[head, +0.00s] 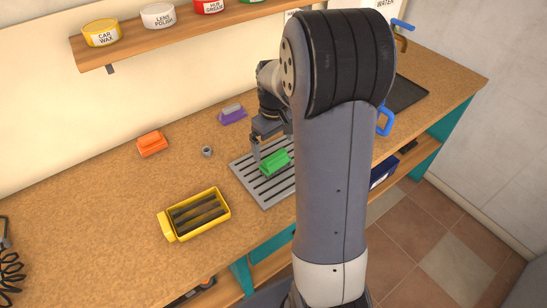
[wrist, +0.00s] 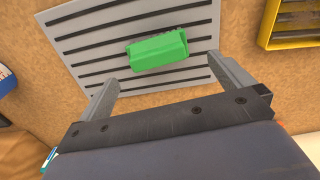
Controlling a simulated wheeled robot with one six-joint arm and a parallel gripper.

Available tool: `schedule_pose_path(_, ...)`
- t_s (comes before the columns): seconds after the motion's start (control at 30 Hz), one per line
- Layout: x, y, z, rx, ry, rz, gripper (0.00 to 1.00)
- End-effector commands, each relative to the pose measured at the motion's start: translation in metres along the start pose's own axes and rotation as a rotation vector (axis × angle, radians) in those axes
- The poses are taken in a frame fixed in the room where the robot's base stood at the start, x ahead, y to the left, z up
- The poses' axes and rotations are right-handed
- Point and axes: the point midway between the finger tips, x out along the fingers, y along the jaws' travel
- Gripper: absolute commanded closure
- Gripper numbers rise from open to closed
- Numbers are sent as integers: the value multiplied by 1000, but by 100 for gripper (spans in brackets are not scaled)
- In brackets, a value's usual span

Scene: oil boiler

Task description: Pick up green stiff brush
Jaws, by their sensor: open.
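The green brush (head: 275,162) lies on a grey slotted tray (head: 250,181) on the workbench. My gripper (head: 268,145) is above the tray, close to the brush. In the wrist view my gripper (wrist: 168,80) is open, with one finger to the lower left and one to the lower right of the brush. Nothing is between the fingers. My arm hides the tray's right part in the head view.
A yellow box with dark bars (head: 197,214) stands left of the tray. An orange brush (head: 152,143), a purple brush (head: 232,114) and a small grey ring (head: 207,151) lie further back. A wooden shelf (head: 140,52) with tins hangs on the wall. The bench's left side is mostly clear.

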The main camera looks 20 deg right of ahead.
Motion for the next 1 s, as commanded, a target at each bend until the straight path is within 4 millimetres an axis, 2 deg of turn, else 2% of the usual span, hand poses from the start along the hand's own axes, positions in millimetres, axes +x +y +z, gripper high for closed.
schedule_pose_path(0.1, 19, 0, 0, 0, -3, -2, 0)
schedule_pose_path(0.37, 39, 1, 1, 1, -3, -1, 0)
schedule_pose_path(0.63, 74, 4, 1, 1, -2, -1, 0)
schedule_pose_path(0.77, 82, 4, 0, 1, 0, 0, 0)
schedule_pose_path(1.0, 82, 4, 0, 1, 1, 1, 2)
